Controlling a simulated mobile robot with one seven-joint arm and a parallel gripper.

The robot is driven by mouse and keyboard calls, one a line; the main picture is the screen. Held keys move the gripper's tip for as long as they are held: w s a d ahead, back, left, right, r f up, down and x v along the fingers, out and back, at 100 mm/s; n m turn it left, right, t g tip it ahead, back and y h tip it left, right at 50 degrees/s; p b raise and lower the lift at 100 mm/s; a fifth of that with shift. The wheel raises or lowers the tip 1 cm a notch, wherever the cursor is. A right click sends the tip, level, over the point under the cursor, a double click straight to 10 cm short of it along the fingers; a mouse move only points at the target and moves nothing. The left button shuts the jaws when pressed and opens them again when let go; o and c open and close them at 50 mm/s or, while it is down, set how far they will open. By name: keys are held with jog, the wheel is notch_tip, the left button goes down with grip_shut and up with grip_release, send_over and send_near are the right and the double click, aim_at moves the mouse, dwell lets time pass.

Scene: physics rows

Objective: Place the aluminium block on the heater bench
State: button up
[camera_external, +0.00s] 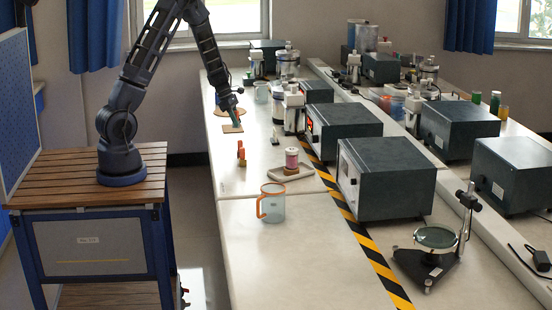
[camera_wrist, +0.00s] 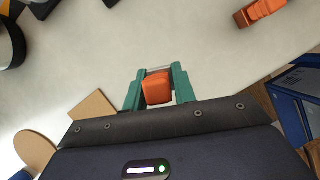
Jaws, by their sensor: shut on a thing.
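My gripper (camera_external: 237,118) is over the far left part of the long pale bench (camera_external: 240,180), close to a square cork mat. In the wrist view its green fingers (camera_wrist: 157,92) are shut on an orange block (camera_wrist: 157,88). A thin silvery edge shows just beyond the block. The held thing looks orange, and I cannot tell whether it is the aluminium block. In the external view it is too small to make out. No surface is clearly marked as the heater bench; several dark grey instrument boxes (camera_external: 386,176) stand on the benches.
A square cork mat (camera_external: 232,128) and a round one (camera_external: 228,111) lie near my gripper. Orange and red pieces (camera_external: 241,152), a spool on a tray (camera_external: 291,163) and an orange-handled mug (camera_external: 272,204) stand nearer. Striped tape (camera_external: 365,242) runs along the bench.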

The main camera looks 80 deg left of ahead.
jog(key=shift+f, duration=3.7)
jog(key=shift+f, duration=0.1)
jog(key=o, duration=1)
jog(key=v, duration=1.2)
